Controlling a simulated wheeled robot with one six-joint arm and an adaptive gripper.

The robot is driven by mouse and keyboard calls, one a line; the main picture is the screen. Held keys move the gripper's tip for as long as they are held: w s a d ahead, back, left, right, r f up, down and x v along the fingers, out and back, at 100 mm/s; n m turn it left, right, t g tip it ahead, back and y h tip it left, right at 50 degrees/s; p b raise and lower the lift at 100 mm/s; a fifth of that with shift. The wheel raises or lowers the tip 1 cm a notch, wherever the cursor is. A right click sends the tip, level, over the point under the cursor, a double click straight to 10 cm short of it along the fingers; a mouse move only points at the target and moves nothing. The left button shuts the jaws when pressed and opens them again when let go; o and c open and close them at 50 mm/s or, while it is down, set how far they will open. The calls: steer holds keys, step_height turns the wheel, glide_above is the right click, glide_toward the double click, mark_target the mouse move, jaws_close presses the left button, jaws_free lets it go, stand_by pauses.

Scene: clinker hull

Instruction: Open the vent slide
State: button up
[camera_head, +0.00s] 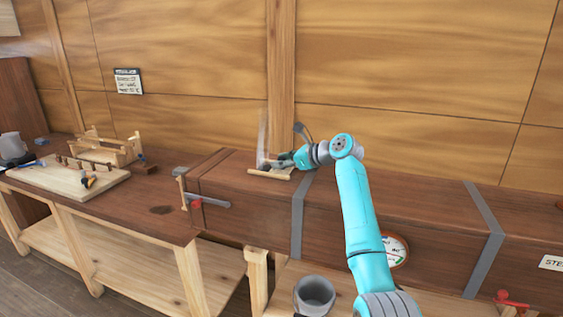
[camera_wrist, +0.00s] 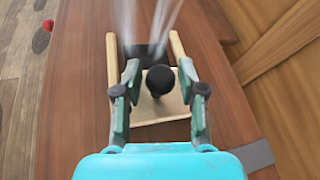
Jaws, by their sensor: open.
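The vent slide is a pale wooden plate (camera_wrist: 150,111) with an upright dark round knob (camera_wrist: 160,80), set between two pale rails on the long brown box. In the head view, its pale wood (camera_head: 268,173) shows on the box top, partly hidden by my gripper (camera_head: 279,161). In the wrist view, my gripper (camera_wrist: 160,74) is open, with one finger on each side of the knob. Whether either finger touches it I cannot tell. Beyond the plate, a dark patch (camera_wrist: 136,50) lies between the rails, and white steam rises there.
The long box (camera_head: 390,198) has grey straps, a round gauge (camera_head: 395,249) and a red-ended lever (camera_head: 207,202). A workbench with a pale board (camera_head: 65,176) and tools stands at left. A grey bucket (camera_head: 314,296) is in front. The wooden wall (camera_head: 400,60) rises close behind.

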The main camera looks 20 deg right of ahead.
steer(key=v, duration=1.1)
steer(key=shift+s+d+r, duration=0.2)
steer(key=shift+s+d, duration=0.05)
steer(key=shift+a, duration=0.1)
